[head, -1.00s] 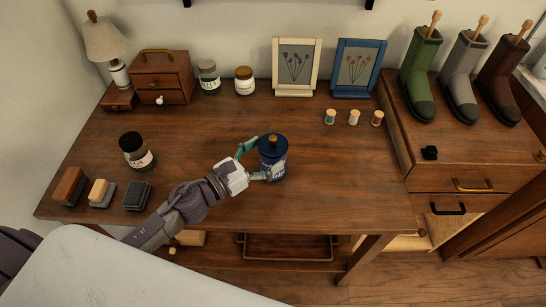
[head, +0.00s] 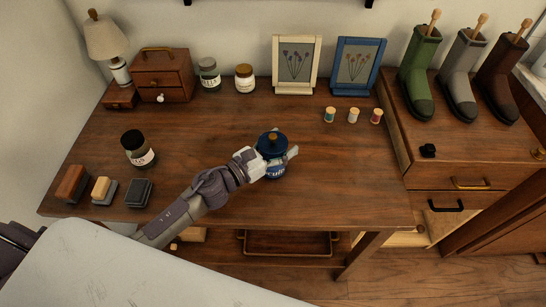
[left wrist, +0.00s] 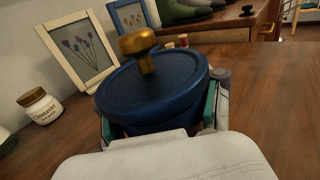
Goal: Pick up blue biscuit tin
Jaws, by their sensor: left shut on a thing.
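The blue biscuit tin (head: 272,146) stands upright near the middle of the wooden table, with a dark blue lid and a brass knob. In the left wrist view the tin's lid (left wrist: 155,88) fills the middle, with the gold knob on top. My left gripper (head: 274,158) is shut on the tin, with its fingers around the tin's sides below the lid. In the left wrist view the teal-edged fingers (left wrist: 158,122) show on both sides of the tin. The tin's lower front is partly hidden by the gripper. My right gripper is not in view.
Two picture frames (head: 297,66) and three thread spools (head: 353,116) stand behind the tin. A dark jar (head: 138,149) and several brushes or blocks (head: 104,190) are at the left. Boots (head: 459,80) stand on the right cabinet. The table (head: 340,180) right of the tin is clear.

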